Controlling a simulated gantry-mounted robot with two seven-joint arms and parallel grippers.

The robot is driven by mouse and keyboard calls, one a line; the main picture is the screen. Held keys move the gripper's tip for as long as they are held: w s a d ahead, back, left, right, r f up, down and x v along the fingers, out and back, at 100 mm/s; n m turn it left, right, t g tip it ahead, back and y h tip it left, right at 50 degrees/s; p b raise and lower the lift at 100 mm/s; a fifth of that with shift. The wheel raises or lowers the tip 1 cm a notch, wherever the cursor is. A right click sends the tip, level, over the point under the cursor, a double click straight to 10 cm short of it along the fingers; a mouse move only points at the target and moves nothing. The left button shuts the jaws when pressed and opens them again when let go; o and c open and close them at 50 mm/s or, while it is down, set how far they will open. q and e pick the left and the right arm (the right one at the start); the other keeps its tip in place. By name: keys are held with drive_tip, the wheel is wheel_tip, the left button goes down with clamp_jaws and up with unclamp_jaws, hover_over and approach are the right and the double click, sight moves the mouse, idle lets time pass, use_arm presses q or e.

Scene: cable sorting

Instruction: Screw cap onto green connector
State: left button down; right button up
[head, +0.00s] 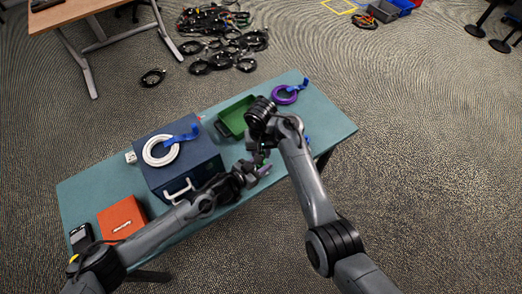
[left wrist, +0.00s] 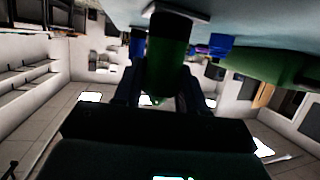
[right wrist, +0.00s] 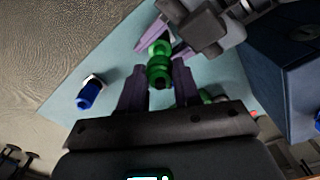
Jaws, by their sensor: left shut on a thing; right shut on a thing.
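My left gripper (head: 264,168) and my right gripper (head: 258,154) meet close together above the front edge of the table. In the right wrist view, ridged green pieces (right wrist: 159,73) stand in line between the right gripper's purple fingers, and the left gripper's fingers (right wrist: 154,42) close on their far end. In the left wrist view a dark green cylinder (left wrist: 166,62) sits between the left fingers. Both grippers are shut on green pieces. Which piece is the connector and which the cap, and whether their threads engage, I cannot tell. In the head view the arms hide both pieces.
A blue box (head: 160,182) with a coiled white cable (head: 150,155) stands left of the grippers. A green tray (head: 226,127) and a purple cable (head: 284,95) lie behind. A blue connector (right wrist: 88,93) lies on the table (head: 325,118). An orange box (head: 122,217) is at left.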

drive_tip(key=shift+f, duration=0.6)
drive_tip(key=shift+f, duration=0.85)
drive_tip(key=shift+f, duration=0.35)
drive_tip(key=shift+s+d+f, duration=0.1)
drive_tip(key=shift+f, duration=0.6)
idle(0.5)
drive_tip(key=shift+s+r, duration=0.15)
drive_tip(key=shift+r, duration=0.4)
drive_tip(key=shift+w+r, duration=0.3)
drive_tip(key=shift+r, duration=0.15)
idle(0.8)
